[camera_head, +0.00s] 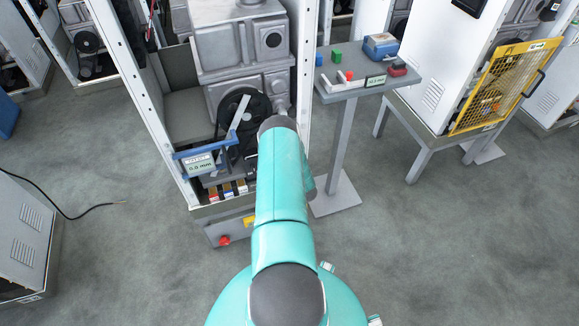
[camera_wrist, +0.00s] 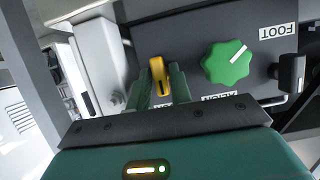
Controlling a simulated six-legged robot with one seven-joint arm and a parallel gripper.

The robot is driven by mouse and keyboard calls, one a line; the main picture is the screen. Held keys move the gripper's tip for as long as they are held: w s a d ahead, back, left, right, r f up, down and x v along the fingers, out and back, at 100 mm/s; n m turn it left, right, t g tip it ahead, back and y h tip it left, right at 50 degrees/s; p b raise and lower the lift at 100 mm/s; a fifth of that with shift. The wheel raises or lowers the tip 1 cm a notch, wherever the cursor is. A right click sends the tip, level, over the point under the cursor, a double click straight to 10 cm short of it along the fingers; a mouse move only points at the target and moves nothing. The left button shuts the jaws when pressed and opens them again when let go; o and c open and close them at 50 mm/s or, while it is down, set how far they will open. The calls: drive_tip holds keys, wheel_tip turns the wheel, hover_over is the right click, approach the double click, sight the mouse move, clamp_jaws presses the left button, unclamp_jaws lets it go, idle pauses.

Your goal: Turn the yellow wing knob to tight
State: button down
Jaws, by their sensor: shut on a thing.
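The yellow wing knob (camera_wrist: 157,72) is on a dark grey panel in the wrist view. My gripper (camera_wrist: 162,84) is shut on it, with one green finger on each side. A pale plate stands to the left of the knob. The label under the knob is mostly hidden by my gripper, so I cannot read its setting. In the head view my teal arm covers the knob and my gripper.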

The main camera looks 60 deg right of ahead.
drive_tip(key=c, duration=1.4)
unclamp_jaws()
drive_tip(key=shift+c, duration=0.2)
drive_tip(key=shift+s, duration=0.1)
drive_tip(key=v, duration=1.3)
drive_tip(key=shift+s+a+r, duration=0.2)
drive_tip(key=shift+a, duration=0.05)
